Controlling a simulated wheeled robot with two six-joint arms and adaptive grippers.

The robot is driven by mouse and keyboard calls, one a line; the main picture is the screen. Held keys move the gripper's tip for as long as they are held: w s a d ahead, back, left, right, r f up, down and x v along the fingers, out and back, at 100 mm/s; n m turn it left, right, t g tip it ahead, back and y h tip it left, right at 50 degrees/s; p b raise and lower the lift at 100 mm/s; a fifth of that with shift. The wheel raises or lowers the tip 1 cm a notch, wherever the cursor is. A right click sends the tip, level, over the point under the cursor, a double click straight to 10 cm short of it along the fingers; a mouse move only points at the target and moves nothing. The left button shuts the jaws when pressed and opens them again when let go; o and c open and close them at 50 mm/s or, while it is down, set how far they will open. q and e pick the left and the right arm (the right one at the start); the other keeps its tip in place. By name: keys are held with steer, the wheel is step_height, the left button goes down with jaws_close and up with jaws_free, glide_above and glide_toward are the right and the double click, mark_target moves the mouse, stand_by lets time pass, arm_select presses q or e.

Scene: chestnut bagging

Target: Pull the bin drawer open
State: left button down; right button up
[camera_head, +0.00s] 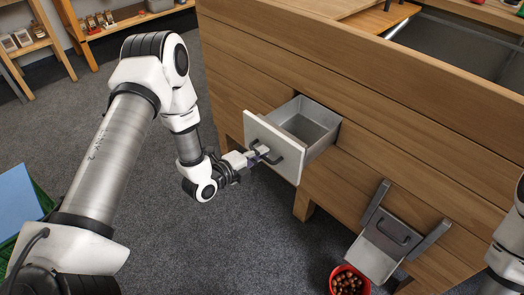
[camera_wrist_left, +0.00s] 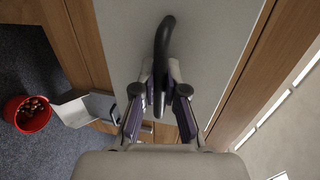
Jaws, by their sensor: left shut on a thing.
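The bin drawer (camera_head: 308,121) stands partly out of the wooden counter front in the head view. It is a grey metal box with a pale front panel, and its inside looks empty. My left gripper (camera_head: 259,156) is at the dark handle on that panel. In the left wrist view its fingers (camera_wrist_left: 159,108) are closed around the dark curved handle (camera_wrist_left: 164,45), in front of the pale panel (camera_wrist_left: 215,40). My right gripper is not in view; only part of a white arm shows at the right edge of the head view.
A metal chute (camera_head: 384,246) with a handle juts from the counter (camera_head: 400,110) at lower right. A red bowl of chestnuts (camera_head: 348,280) is on the floor below it. A green crate (camera_head: 45,200) with a blue sheet lies at left. Carpet is clear before the drawer.

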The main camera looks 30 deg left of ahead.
arm_select(q)
steer(key=c, duration=1.2)
jaws_free()
steer(key=v, duration=1.2)
